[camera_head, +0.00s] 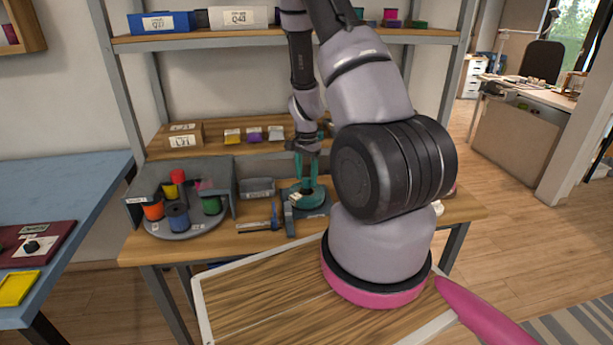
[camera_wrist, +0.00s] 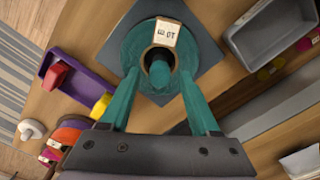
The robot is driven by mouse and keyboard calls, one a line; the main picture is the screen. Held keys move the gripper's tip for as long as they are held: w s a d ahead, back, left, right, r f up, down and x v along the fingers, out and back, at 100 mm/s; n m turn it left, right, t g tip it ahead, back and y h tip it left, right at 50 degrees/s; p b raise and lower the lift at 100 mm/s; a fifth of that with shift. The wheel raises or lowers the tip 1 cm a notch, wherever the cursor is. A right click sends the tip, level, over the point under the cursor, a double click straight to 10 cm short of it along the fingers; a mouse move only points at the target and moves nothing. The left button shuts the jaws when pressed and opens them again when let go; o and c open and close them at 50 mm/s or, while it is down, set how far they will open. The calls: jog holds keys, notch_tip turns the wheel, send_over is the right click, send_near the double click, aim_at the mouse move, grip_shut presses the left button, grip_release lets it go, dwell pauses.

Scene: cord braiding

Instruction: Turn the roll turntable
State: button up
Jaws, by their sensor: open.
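The roll turntable (camera_head: 185,229) is a grey round disc at the left of the workbench, partly inside a grey housing (camera_head: 135,208). The turntable is not recognisable in the wrist view.
A grey bin (camera_head: 257,187) stands between the housing and the teal stand. Small tools (camera_head: 258,226) lie at the bench's front. A purple tray (camera_wrist: 78,72) with a red piece and loose coloured pieces lie beside the stand. A shelf (camera_head: 215,37) spans above the bench.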

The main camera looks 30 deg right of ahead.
jog(key=shift+r, duration=0.1)
notch_tip(320, 180, up, 11)
jog(key=shift+f, duration=0.2)
dwell(0.4)
jog(key=s+a+r+n+t+y, duration=0.1)
jog(key=s+a+r+n+t, duration=0.2)
jog(key=r, duration=0.7)
jog(key=s+a+r+n+y, duration=0.1)
jog(key=s+a+r, duration=0.1)
jog(key=a+r, duration=0.5)
jog(key=s+a+r+n+t, duration=0.3)
jog(key=s+r+n+t, duration=0.1)
jog(key=s+r, duration=1)
jog(key=shift+s+a+n, duration=0.15)
jog(key=shift+s+n, duration=0.2)
jog(key=shift+n, duration=0.35)
